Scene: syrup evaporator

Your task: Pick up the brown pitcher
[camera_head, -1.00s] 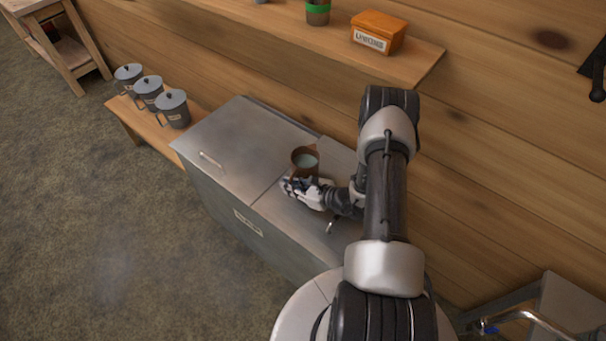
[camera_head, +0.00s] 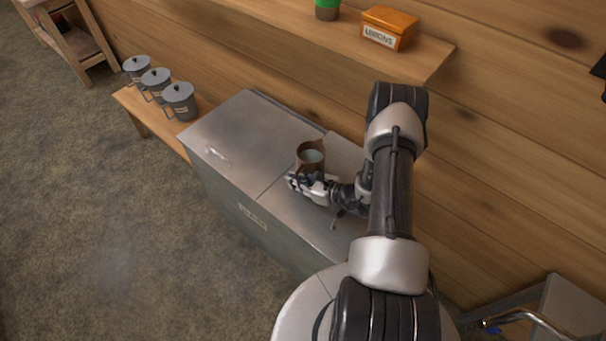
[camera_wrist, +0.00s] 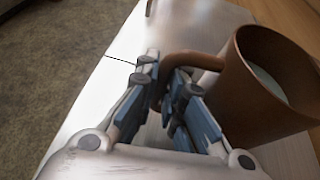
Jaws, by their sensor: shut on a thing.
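The brown pitcher (camera_head: 311,158) is upright at the metal cabinet's top in the head view, with pale liquid inside. In the wrist view the pitcher (camera_wrist: 250,95) stands at the right, its handle reaching left between my fingers. My gripper (camera_head: 298,183) is at the pitcher's near side. In the wrist view my gripper (camera_wrist: 165,85) is shut on the handle, and the fingers hide part of it. I cannot tell whether the pitcher's base touches the cabinet top.
The grey metal cabinet (camera_head: 235,140) has a handle on its lid. Several lidded grey canisters (camera_head: 180,100) stand on a wooden bench (camera_head: 150,115) at the left. A wall shelf (camera_head: 430,60) above holds an orange box (camera_head: 388,27). The floor at the left is clear.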

